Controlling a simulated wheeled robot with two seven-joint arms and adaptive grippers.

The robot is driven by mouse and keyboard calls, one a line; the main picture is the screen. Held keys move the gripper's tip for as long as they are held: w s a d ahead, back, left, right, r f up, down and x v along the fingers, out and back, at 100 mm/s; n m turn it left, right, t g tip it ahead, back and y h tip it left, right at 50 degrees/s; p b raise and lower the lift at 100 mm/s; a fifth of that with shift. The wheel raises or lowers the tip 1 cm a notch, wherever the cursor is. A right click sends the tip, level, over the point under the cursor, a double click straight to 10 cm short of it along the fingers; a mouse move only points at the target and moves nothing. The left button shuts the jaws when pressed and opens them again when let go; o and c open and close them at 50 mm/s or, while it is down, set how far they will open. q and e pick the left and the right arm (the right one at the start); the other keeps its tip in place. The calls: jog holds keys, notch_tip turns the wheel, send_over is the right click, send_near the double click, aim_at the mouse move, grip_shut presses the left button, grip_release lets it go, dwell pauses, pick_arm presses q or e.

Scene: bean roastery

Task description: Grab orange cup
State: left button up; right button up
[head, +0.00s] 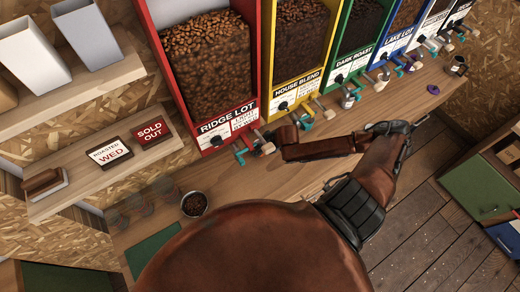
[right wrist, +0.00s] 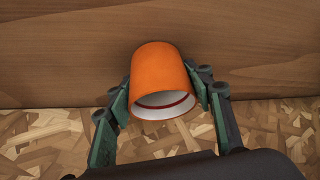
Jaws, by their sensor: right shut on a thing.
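In the right wrist view an orange cup (right wrist: 162,68) shows with its white-lined open mouth facing down toward the camera. My right gripper (right wrist: 165,88) is shut on the cup, with one dark green finger on each side of it. The cup's closed end lies against or close in front of a brown wooden surface; I cannot tell whether they touch. In the head view my right arm reaches up and then left toward the dispensers. The cup cannot be made out there. My left gripper is not in view.
Bean dispensers line the back, including a red one (head: 205,60) and a yellow one (head: 297,50), with taps jutting over the wooden counter (head: 165,219). A small bowl of beans (head: 194,204) stands on the counter. Signs, among them a sold-out sign (head: 151,132), stand on the left shelf.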

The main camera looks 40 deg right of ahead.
jog(key=shift+r, duration=0.15)
jog(key=r, duration=0.1)
jog(key=r+b, duration=0.1)
jog(key=r, duration=0.1)
jog(key=shift+s+d+r, duration=0.1)
jog(key=shift+s+d, duration=0.05)
jog(key=shift+s, duration=0.05)
jog(key=s+d, duration=0.1)
jog(key=s, duration=0.4)
jog(key=s+d, duration=0.1)
jog(key=s, duration=0.4)
jog(key=s+d+b, duration=0.1)
jog(key=s+d, duration=0.1)
jog(key=s, duration=0.3)
jog(key=shift+d, duration=0.1)
jog(key=shift+s+d, duration=0.2)
jog(key=shift+s, duration=0.5)
